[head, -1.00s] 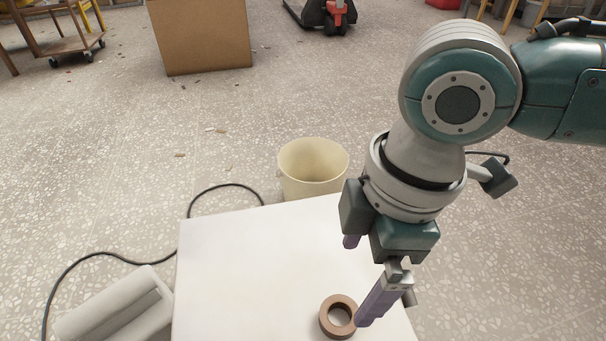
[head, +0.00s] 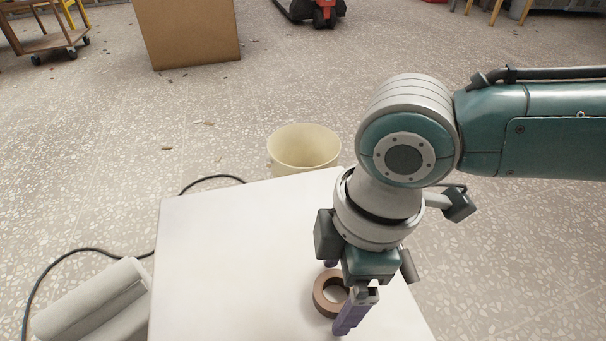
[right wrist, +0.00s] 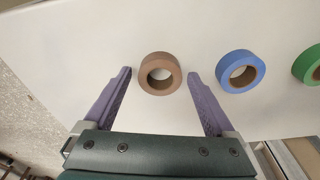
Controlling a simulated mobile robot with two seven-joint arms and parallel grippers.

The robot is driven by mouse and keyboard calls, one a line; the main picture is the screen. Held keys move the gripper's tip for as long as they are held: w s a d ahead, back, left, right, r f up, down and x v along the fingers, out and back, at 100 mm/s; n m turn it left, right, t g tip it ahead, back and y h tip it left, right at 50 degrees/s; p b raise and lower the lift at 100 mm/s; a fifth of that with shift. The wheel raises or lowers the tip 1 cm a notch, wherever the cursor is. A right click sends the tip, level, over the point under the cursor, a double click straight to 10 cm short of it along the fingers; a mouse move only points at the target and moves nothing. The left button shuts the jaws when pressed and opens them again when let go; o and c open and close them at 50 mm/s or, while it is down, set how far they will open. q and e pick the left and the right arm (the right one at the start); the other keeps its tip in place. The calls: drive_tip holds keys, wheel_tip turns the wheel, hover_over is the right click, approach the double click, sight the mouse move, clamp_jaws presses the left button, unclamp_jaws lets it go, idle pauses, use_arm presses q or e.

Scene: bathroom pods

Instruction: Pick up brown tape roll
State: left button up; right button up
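The brown tape roll (head: 328,296) lies flat on the white table (head: 230,250), partly hidden behind my right gripper in the head view. In the right wrist view the brown tape roll (right wrist: 160,73) sits between and slightly beyond the two purple fingertips, with a gap on each side. My right gripper (right wrist: 160,75) is open and empty, its fingers spread around the roll's near side. In the head view the right gripper (head: 337,298) points down at the table, with one finger in front of the roll. My left gripper is not in view.
A blue tape roll (right wrist: 240,71) lies right of the brown one, close to the right finger, and a green roll (right wrist: 309,66) lies farther right. A cream bin (head: 303,150) stands behind the table. A cardboard box (head: 187,32) is farther back.

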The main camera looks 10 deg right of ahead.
drive_tip(key=c, duration=1.2)
